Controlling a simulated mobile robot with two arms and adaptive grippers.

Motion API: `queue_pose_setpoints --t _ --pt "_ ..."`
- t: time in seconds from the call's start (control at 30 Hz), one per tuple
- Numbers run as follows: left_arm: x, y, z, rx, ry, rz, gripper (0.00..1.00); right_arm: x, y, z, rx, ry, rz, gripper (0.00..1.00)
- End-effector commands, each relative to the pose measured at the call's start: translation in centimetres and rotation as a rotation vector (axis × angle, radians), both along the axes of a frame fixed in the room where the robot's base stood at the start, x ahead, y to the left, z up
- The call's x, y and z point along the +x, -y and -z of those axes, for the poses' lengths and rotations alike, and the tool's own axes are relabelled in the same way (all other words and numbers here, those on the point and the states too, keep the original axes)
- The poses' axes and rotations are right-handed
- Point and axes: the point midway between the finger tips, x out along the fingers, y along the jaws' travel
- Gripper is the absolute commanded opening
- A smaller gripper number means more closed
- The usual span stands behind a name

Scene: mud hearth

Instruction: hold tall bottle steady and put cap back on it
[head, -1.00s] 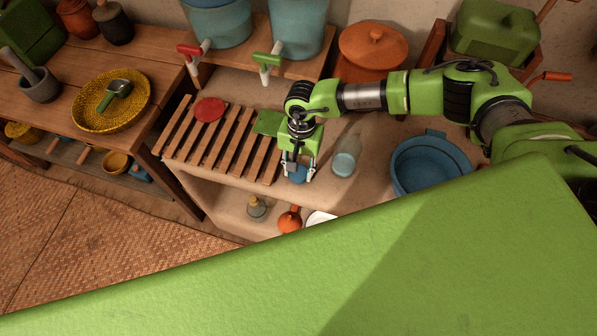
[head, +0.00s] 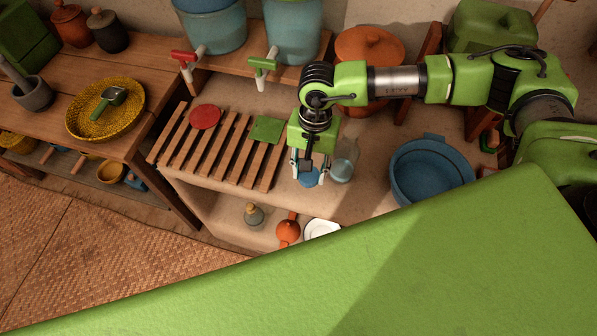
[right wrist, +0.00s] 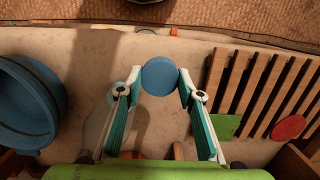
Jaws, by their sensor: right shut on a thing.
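My right gripper (head: 309,174) is shut on a round blue cap (head: 308,181), held above the counter near its front edge. In the right wrist view the cap (right wrist: 160,76) sits between the two fingertips. The tall clear bottle (head: 342,168) stands upright on the counter, close to the right of the gripper in the head view. Its upper part is hard to make out against the arm and counter. In the right wrist view only a faint pale shape shows left of the fingers. My left gripper is in neither view.
A blue basin (head: 432,173) stands right of the bottle. A slatted wooden rack (head: 225,150) lies to the left, with a red disc (head: 205,117) and a green square (head: 267,130) on it. Two blue dispensers with taps stand behind. A shelf below holds small items.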

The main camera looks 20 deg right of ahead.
Motion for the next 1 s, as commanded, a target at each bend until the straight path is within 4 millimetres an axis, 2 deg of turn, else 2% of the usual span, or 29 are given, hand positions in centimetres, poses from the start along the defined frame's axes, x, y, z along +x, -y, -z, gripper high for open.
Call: queue_pose_setpoints --t 0.2,0.5,0.7,1.0 --pt "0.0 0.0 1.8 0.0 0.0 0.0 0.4 -4.1 2.2 -2.0 0.001 0.0 0.001 0.25" --pt "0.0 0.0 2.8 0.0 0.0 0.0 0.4 -7.7 3.9 -4.0 0.0 0.0 0.001 0.25" --pt "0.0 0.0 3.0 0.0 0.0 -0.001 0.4 -8.5 4.2 -4.5 0.0 0.0 0.001 0.25" --pt "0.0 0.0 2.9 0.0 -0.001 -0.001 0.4 -8.5 4.2 -4.5 0.001 -0.001 0.0 0.25"
